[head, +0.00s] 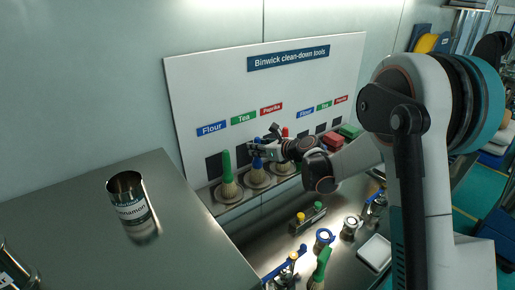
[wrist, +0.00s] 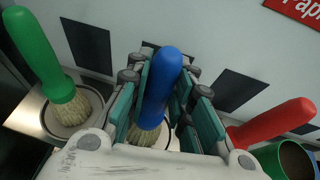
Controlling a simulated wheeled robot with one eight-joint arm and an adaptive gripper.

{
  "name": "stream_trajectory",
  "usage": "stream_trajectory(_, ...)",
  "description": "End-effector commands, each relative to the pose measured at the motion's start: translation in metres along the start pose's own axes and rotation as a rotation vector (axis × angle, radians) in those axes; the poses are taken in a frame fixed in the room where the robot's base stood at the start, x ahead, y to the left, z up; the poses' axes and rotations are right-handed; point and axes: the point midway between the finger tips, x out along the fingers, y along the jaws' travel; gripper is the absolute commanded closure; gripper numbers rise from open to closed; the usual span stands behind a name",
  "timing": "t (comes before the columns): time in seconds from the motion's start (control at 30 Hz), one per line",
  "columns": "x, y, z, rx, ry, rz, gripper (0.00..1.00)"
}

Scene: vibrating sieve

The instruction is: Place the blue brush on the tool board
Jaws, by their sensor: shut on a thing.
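The blue brush (wrist: 161,88) stands between the finger pads of my gripper (wrist: 168,100) in the wrist view, handle up, with its pale bristles low over a round holder. In the head view, my gripper (head: 262,152) is at the blue brush (head: 257,164), at the ledge of the white tool board (head: 190,90). The gripper is shut on the handle. Whether the bristles rest fully in the holder cannot be told. The green brush (head: 227,172) stands upright to the left, and the red brush (head: 285,133) is to the right, partly hidden by my gripper.
The board has Flour, Tea and Paprika labels above dark squares. A cinnamon tin (head: 133,212) stands on the left steel counter (head: 70,215). Below, the bench holds another green-handled brush (head: 321,264) and a white tray (head: 375,252).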

Motion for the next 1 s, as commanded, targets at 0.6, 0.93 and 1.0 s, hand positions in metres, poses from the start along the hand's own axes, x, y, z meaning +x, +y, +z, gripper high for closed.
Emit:
stream_trajectory(0.6, 0.001, 0.0, -0.001, 0.0, 0.0, 0.0, 0.59)
stream_trajectory(0.93, -0.038, -0.001, 0.0, 0.002, 0.0, -0.003, 0.59)
stream_trajectory(1.0, -0.053, -0.001, 0.0, 0.001, 0.0, -0.001, 0.59)
